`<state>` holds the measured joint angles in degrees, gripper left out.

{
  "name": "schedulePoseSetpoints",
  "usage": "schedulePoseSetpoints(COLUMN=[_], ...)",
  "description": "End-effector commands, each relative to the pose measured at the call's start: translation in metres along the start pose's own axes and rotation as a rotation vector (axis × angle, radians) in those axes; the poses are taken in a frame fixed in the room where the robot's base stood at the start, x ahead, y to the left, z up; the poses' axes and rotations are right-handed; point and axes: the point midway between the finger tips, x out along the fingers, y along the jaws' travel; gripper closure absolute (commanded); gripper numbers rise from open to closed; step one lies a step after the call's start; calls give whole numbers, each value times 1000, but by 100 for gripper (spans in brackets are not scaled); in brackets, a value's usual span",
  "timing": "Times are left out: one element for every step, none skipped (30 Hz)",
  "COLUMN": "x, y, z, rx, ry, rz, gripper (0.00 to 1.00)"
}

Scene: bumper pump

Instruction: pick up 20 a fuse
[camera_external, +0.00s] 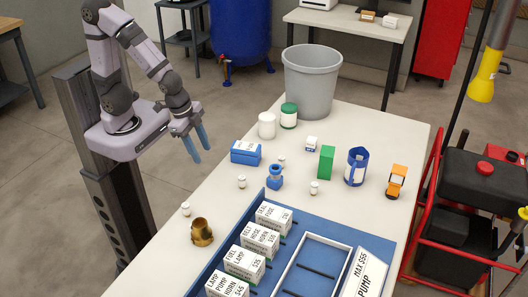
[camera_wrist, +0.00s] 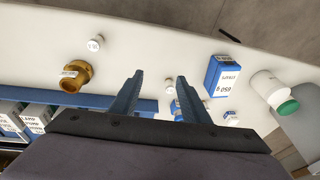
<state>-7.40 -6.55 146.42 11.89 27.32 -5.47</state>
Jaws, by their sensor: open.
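No part is readable as the 20 A fuse. Several small white labelled pieces stand on the table in the external view: one at the left edge (camera_external: 185,209), one right of it (camera_external: 241,181), one farther back (camera_external: 281,161) and one to the right (camera_external: 314,187). Their print is too small to read. The left-edge piece also shows in the wrist view (camera_wrist: 96,43). My gripper (camera_external: 192,148) is open and empty, raised beyond the table's left edge. In the wrist view its two blue fingers (camera_wrist: 160,80) are spread, with small blue and white parts visible between and beyond them.
A brass fitting (camera_external: 201,232), blue box (camera_external: 245,152), blue flanged part (camera_external: 275,177), green box (camera_external: 326,162), blue cylinder (camera_external: 356,166) and orange part (camera_external: 396,181) stand on the table. A grey bin (camera_external: 311,80) is at the back. The blue tray (camera_external: 374,244) holds labelled white boxes (camera_external: 273,216).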

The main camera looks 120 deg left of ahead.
Motion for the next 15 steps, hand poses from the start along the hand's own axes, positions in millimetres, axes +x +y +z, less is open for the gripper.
schedulePoseSetpoints(x=[28,37,48,56,64,72,78,84,91,95,100,106,110,115,120], y=[-16,-26,-38,-48,-57,-67,-74,-80,-86,-90,-93,-95,-96,-96,-95], z=[-10,-18,-30,-38,-46,-57,-64,-70,-78,-83,-87,-91,-93,-95,-95], rx=[-17,-22,-27,-28,-29,-27,-25,-18,-10,-2,5,18,29,40,54], ry=[64,108,171,218,266,331,377,421,480,522,563,614,651,686,728], rz=[-31,-49,-70,-84,-95,-106,-110,-112,-109,-103,-95,-78,-62,-43,-14], gripper=[58,58,58,58,58,58,58,58,58,58,58,58,58,58,58])
